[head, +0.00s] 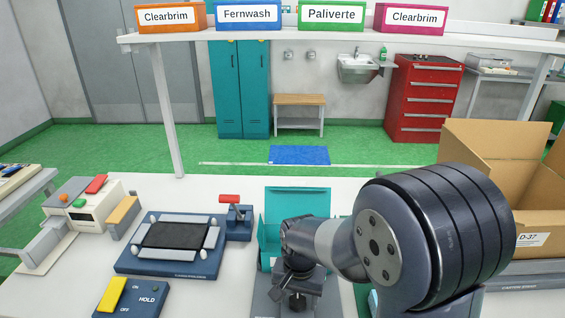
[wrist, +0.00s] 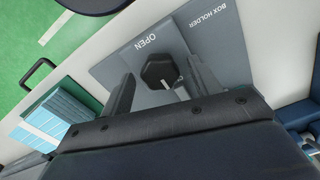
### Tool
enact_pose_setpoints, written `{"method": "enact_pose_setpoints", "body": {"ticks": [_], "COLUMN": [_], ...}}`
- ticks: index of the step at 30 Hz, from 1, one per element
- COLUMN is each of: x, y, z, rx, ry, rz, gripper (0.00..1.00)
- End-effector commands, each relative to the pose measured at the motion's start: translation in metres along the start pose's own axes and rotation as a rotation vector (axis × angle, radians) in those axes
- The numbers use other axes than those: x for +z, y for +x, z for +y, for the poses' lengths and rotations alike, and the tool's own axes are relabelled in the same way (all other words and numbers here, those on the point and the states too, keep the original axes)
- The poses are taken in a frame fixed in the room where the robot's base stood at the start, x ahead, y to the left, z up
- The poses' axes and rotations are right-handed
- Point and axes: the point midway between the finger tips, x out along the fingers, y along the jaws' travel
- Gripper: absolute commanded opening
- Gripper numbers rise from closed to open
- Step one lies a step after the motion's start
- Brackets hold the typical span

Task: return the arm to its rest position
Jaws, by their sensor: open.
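My gripper (wrist: 160,92) shows in the wrist view with its two fingers apart and nothing held between them. Below and beyond the fingers is a dark knob (wrist: 160,70) on a grey plate marked OPEN and BOX HOLDER (wrist: 180,30). In the head view my arm reaches from the lower right toward the middle of the table, with the gripper end low over the box holder. The arm hides part of the box holder. A teal open box (head: 297,203) stands just behind the gripper end. I cannot tell whether the fingers touch the knob.
A blue frame fixture (head: 170,245) and a HOLD switch panel (head: 132,298) lie left on the white table. A sealer-like machine (head: 95,205) stands farther left. A cardboard box D-37 (head: 495,170) is at right. A shelf with labelled boxes (head: 332,16) spans the back.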

Motion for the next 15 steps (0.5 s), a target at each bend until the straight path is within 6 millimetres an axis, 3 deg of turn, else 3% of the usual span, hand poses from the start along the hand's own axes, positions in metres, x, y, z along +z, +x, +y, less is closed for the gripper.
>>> {"method": "enact_pose_setpoints", "body": {"ticks": [15], "x": [-0.0001], "y": [-0.0002], "z": [-0.0001], "rx": [0.000], "ry": [-0.408], "rz": [0.000], "gripper": [0.59]}}
